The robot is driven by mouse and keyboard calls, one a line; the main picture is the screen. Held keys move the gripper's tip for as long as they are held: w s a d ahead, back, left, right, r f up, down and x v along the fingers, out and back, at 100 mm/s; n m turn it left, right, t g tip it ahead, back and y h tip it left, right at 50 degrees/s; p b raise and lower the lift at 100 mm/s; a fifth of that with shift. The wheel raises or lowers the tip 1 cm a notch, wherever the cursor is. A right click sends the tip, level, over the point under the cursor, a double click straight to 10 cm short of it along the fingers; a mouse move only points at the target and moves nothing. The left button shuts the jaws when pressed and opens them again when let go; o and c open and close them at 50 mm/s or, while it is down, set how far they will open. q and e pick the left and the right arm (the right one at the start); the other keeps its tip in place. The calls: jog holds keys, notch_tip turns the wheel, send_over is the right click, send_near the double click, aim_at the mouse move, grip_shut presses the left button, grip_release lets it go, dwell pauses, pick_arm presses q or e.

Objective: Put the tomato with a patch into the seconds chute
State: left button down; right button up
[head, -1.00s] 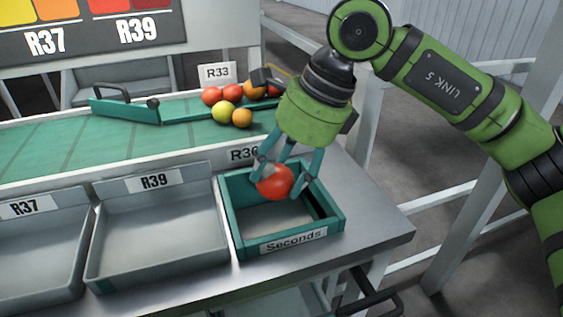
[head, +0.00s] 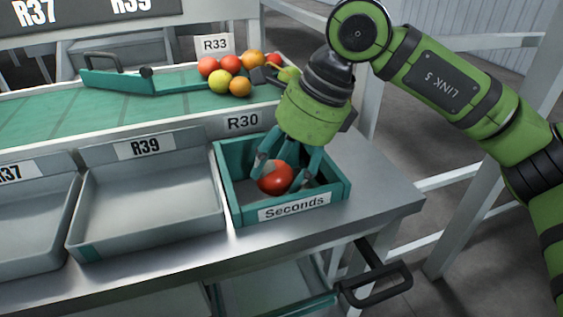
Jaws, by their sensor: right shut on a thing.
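A red tomato (head: 275,177) is held between the fingers of my right gripper (head: 282,178) in the head view. The gripper points down and is shut on the tomato. Both are within the opening of the green-framed seconds chute (head: 295,213), which has a "Seconds" label on its front. The tomato is low, around rim height or below; I cannot tell whether it touches anything inside. No patch shows on the side of the tomato facing me. My left gripper is not in view.
Grey trays marked R39 (head: 150,240) and R37 (head: 35,262) stand left of the chute. Several red, orange and yellow tomatoes (head: 228,64) lie on the green belt (head: 60,118) behind, by a green diverter bar (head: 120,84). A black handle (head: 378,290) sticks out below the bench.

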jog(key=shift+f+b, duration=0.55)
jog(key=shift+f, duration=0.15)
dwell(0.9)
jog(key=o, duration=0.9)
jog(key=c, duration=0.4)
jog(key=shift+o, duration=0.2)
jog(key=shift+r+p, duration=2.7)
jog(key=shift+r, duration=0.9)
jog(key=shift+f, duration=0.1)
